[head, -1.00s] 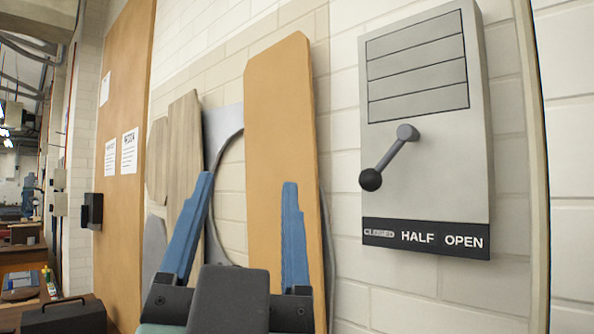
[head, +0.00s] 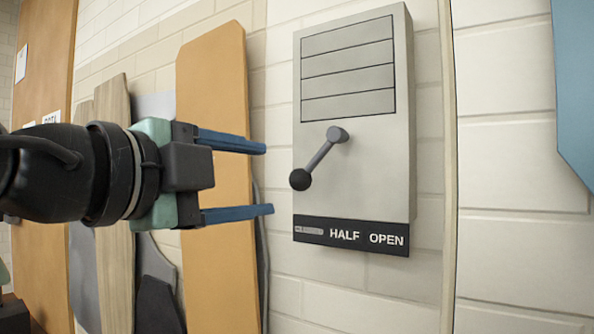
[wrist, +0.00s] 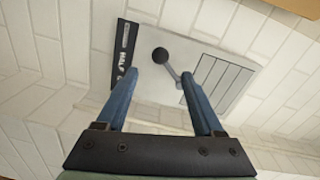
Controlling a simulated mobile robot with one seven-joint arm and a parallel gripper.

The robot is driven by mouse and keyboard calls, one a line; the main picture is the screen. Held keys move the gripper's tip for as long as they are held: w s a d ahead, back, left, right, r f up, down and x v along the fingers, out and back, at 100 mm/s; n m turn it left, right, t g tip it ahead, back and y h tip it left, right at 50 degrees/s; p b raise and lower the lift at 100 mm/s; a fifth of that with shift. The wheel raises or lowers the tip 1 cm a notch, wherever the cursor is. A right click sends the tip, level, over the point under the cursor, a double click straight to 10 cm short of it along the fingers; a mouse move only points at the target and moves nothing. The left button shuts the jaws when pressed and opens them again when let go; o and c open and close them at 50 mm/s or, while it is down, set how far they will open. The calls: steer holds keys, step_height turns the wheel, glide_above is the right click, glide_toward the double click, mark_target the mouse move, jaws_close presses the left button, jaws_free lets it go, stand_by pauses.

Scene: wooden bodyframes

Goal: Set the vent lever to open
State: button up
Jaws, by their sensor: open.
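The vent panel (head: 375,160) is a grey box on a white brick wall, with slats above and a dark label strip (head: 350,236) below. The strip reads HALF and OPEN; its left word is mostly unreadable now. The vent lever (head: 320,157) hangs from its pivot down to the left, its black knob (head: 300,180) above the left end of the strip. My gripper (head: 269,180) is open and empty, just left of the knob in the head view, its blue fingers pointing at it. In the wrist view the knob (wrist: 160,55) shows beyond and between the fingertips (wrist: 160,78), apart from them.
Tan and grey wooden boards (head: 215,100) lean against the wall behind my gripper. A vertical pale trim (head: 448,160) runs right of the panel. A blue panel edge (head: 575,100) is at the far right. The wall between them is bare.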

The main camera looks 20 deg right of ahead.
mark_target(295, 177)
steer(key=p+x, duration=0.4)
steer(key=x, duration=0.5)
steer(key=shift+w+d+r, duration=0.1)
steer(key=shift+d+r, duration=0.05)
steer(key=shift+w+d, duration=0.3)
jaws_close()
stand_by(0.8)
